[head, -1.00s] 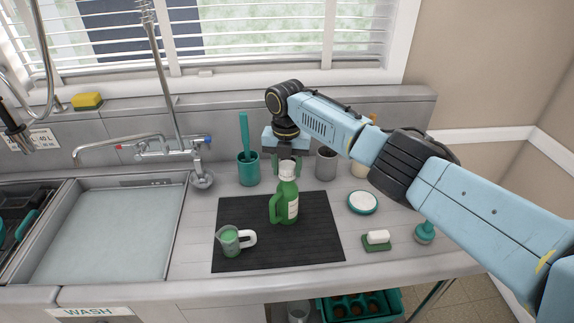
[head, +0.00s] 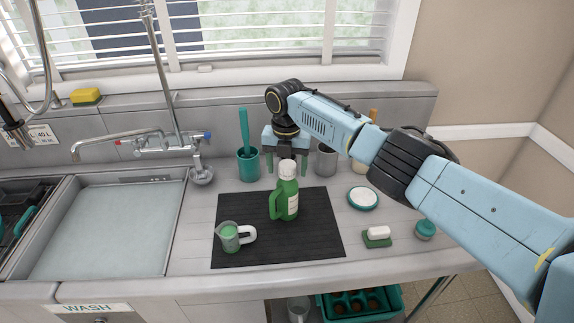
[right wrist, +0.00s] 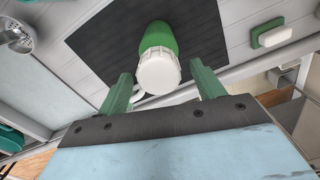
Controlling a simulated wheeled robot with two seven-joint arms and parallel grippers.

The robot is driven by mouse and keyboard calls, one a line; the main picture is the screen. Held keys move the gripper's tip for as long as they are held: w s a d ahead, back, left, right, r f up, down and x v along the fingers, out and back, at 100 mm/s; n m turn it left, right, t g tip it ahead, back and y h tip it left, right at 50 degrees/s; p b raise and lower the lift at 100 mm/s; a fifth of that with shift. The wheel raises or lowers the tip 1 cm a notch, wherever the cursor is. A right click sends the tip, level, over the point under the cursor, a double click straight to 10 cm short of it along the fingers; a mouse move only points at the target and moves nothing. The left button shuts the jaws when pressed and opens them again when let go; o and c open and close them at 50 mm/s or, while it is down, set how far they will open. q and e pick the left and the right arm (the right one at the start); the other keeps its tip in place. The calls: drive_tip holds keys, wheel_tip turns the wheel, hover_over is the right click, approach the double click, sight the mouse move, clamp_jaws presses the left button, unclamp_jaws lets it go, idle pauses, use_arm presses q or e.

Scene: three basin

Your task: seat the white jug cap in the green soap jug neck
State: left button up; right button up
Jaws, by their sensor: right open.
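The green soap jug (head: 285,199) stands upright on the black mat (head: 322,222), its handle to the left. The white jug cap (head: 287,170) sits on top of the jug at the neck; it also shows in the right wrist view (right wrist: 158,74). Whether it is fully seated I cannot tell. My right gripper (head: 287,170) is open and empty, just behind and above the cap. In the right wrist view its green fingers (right wrist: 160,90) are spread to either side, apart from the cap. My left gripper is not in view.
A measuring cup (head: 230,238) of green liquid stands on the mat's left. A teal holder (head: 248,167) and grey cup (head: 326,162) stand behind. A white-topped dish (head: 363,199) and soap (head: 379,233) are at right; the sink basin (head: 105,235) is at left.

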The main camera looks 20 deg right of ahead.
drive_tip(key=shift+r, duration=0.1)
wheel_tip(320, 180, up, 13)
drive_tip(key=b, duration=0.1)
idle(0.4)
